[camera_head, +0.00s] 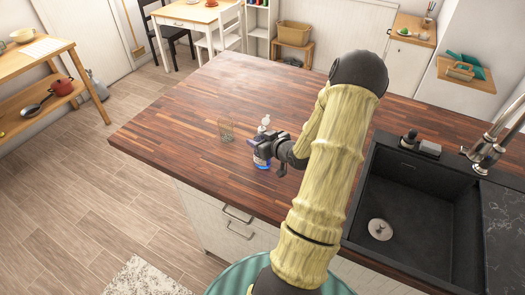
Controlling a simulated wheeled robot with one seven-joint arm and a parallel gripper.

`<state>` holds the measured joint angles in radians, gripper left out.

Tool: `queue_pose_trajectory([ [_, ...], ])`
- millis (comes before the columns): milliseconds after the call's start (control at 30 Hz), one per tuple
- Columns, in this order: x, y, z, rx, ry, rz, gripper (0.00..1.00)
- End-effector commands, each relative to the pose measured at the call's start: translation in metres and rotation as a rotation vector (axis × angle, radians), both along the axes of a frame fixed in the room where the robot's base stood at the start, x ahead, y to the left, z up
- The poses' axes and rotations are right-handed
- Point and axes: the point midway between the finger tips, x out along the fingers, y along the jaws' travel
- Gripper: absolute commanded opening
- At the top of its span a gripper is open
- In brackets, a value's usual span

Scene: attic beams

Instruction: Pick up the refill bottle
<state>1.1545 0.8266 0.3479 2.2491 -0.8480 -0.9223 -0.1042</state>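A bottle with a blue lower part (262,163) stands on the wooden counter. A white pump top (265,122) shows just above my gripper; it seems to belong to the same bottle, but the middle is hidden. I cannot tell for sure whether this is the refill bottle. My gripper (266,152) is at the bottle's middle, with dark fingers in front of and beside it. Whether the fingers press on the bottle or stand apart from it cannot be seen.
A clear glass (226,128) stands close to the left of the bottle. The black sink (410,205) with a tap (490,147) lies to the right. A dark dispenser (409,139) stands at its back edge. The counter (185,110) is clear at the left and back.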

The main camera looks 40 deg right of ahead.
Motion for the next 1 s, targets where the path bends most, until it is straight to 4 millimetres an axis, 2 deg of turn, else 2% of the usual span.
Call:
queue_pose_trajectory([
  [567, -0.001, -0.003, 0.005, 0.0, -0.002, -0.005, 0.13],
  [1000, -0.001, -0.003, 0.03, -0.003, -0.003, -0.005, 0.13],
])
